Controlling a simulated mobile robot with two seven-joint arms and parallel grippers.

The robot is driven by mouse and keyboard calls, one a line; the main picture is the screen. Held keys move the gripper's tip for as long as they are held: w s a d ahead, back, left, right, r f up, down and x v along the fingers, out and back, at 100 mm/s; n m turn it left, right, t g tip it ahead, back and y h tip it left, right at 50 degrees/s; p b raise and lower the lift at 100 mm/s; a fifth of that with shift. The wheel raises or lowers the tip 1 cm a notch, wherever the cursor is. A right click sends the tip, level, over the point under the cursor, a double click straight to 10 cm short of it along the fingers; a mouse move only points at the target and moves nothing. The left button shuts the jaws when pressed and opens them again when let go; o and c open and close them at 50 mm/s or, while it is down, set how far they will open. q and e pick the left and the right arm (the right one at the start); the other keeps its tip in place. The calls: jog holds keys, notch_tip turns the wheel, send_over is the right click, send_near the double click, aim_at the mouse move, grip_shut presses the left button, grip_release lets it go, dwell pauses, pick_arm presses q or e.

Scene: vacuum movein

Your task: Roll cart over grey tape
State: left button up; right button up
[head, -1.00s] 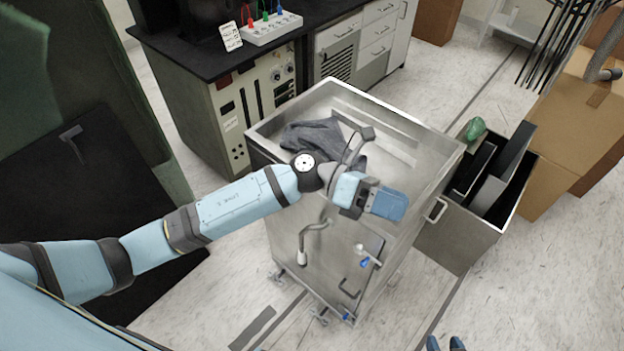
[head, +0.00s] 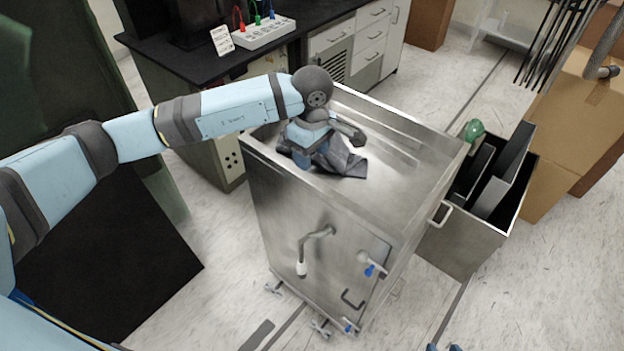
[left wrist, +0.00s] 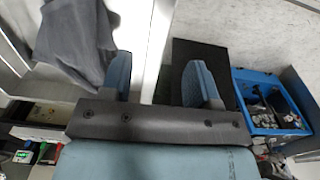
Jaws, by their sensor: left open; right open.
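The steel cart (head: 275,215) stands upright on casters, with a tray top, a front door and a side handle (head: 441,213). A grey cloth (head: 345,163) lies on its top; it also shows in the left wrist view (left wrist: 78,45). My left gripper (head: 297,160) is open over the cart's left top edge, beside the cloth; I cannot tell whether it touches the cart. Its spread fingers show in the left wrist view (left wrist: 160,85). My right gripper (head: 444,347) is open, only its tips showing at the bottom edge. Grey tape-like strips (head: 257,336) lie on the floor near the cart's front casters.
A metal bin (head: 465,250) with dark panels stands close to the cart's right side. Cardboard boxes (head: 570,140) are further right. A black-topped bench (head: 180,60) stands behind on the left. A blue crate (left wrist: 240,100) shows in the left wrist view. Floor at front right is clear.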

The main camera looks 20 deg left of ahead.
aim_at(312, 180)
pick_arm(q)
notch_tip(312, 180, down, 10)
jog(key=shift+r, duration=0.25)
grip_shut()
